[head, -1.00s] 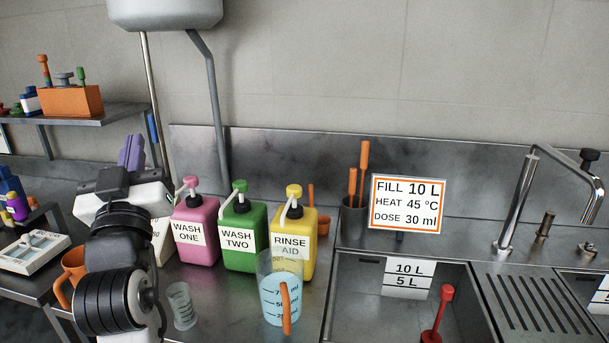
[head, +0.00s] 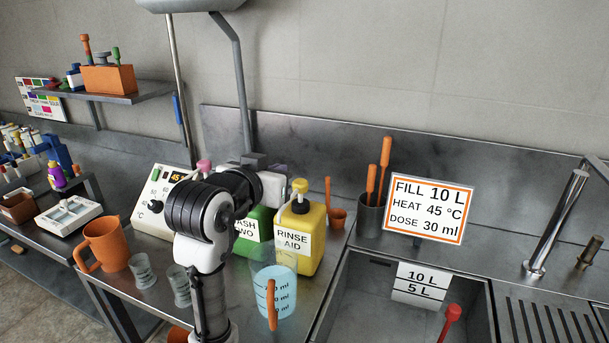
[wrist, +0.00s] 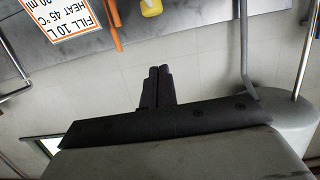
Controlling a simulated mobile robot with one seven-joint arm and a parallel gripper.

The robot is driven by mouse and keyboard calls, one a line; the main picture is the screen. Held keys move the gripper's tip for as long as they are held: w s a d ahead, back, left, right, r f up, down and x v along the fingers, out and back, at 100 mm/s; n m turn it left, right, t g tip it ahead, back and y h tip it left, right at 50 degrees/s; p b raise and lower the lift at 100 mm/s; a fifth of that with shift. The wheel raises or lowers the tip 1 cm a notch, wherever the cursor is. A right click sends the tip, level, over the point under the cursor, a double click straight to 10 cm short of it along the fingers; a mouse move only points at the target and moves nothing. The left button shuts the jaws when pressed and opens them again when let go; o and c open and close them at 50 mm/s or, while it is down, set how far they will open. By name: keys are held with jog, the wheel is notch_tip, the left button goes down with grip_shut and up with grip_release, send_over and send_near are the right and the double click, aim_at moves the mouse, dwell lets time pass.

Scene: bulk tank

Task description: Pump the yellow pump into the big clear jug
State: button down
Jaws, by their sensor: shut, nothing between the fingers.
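The yellow jug labelled RINSE AID (head: 314,222) stands on the steel counter in the head view. Its yellow pump head (head: 299,186) is up, with a white spout angled down to the front left. A yellow piece, probably the pump head (wrist: 151,8), shows at the top edge of the wrist view. The big clear jug (head: 284,300), with an orange handle and blue liquid, stands in front of the yellow jug; I cannot tell whether the spout is directly above it. My gripper (wrist: 157,72) is shut and empty. In the head view its fingertips cannot be made out behind my arm.
My arm covers WASH ONE and part of the green WASH TWO jug (head: 246,228). Small clear cups (head: 143,271) and an orange jug (head: 105,246) stand left. A sign (head: 428,208) and a sink (head: 365,290) are right.

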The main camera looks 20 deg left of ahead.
dwell(0.3)
jog(key=p, duration=0.4)
send_over(297, 188)
notch_tip(297, 188, down, 2)
jog(key=shift+s+f, duration=0.1)
notch_tip(297, 188, down, 2)
jog(key=shift+s+f, duration=0.1)
jog(key=shift+f, duration=0.1)
jog(key=shift+f+p, duration=0.45)
jog(key=shift+f, duration=0.45)
jog(key=shift+f, duration=0.1)
notch_tip(297, 188, down, 3)
jog(key=shift+r+b, duration=0.15)
jog(key=shift+b, duration=1.05)
jog(key=shift+r, duration=0.1)
